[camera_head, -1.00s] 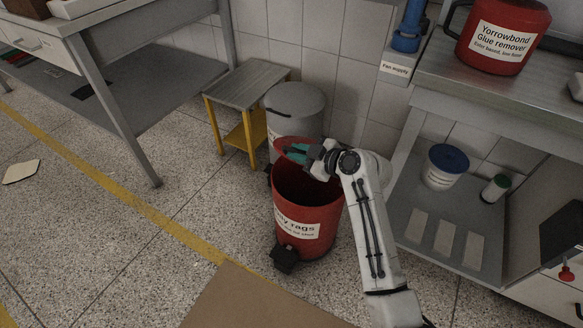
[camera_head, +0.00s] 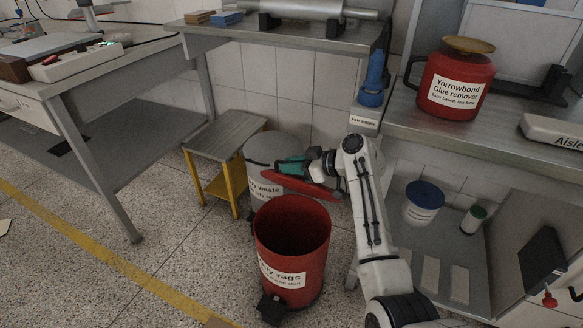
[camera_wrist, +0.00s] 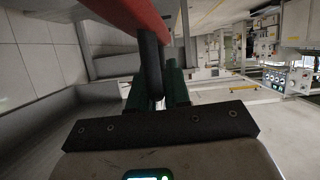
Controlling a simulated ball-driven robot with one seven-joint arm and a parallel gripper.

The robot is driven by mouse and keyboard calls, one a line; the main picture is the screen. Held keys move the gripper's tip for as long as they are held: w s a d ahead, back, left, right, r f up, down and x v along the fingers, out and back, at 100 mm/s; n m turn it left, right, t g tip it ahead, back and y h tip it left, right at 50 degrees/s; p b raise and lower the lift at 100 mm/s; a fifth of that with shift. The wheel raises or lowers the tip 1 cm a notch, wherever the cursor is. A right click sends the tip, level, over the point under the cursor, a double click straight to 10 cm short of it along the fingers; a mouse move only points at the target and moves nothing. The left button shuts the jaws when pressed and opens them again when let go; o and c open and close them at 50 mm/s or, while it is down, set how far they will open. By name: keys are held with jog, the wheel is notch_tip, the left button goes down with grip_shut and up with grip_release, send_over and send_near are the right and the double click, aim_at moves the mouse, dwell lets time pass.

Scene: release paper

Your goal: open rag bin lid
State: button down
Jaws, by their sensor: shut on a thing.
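The red rag bin (camera_head: 310,241), with a white label reading "rags", stands on the floor with its dark inside showing from above. Its red lid (camera_head: 302,186) is raised above the back of the rim and tilted. My gripper (camera_head: 290,167) is at the lid's upper side, its teal fingers partly hidden by the lid and arm. In the wrist view my gripper (camera_wrist: 166,88) is shut on a dark bar-like lid handle (camera_wrist: 150,62), beside the red lid edge (camera_wrist: 138,14). The hinge is hidden. A black pedal (camera_head: 271,307) sits at the bin's front.
A grey waste bin (camera_head: 268,150) stands just behind the rag bin, beside a yellow-legged stool (camera_head: 224,137). On the right, a metal bench (camera_head: 440,130) bears a red glue remover can (camera_head: 455,84). A blue-lidded bucket (camera_head: 423,202) is below it.

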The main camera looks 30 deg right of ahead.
jog(key=c, duration=1.2)
grip_release()
jog(key=shift+o, duration=0.2)
jog(key=p+v, duration=0.2)
jog(key=v, duration=0.8)
jog(key=shift+s+d, duration=0.2)
jog(key=shift+s, duration=0.1)
jog(key=shift+r, duration=0.1)
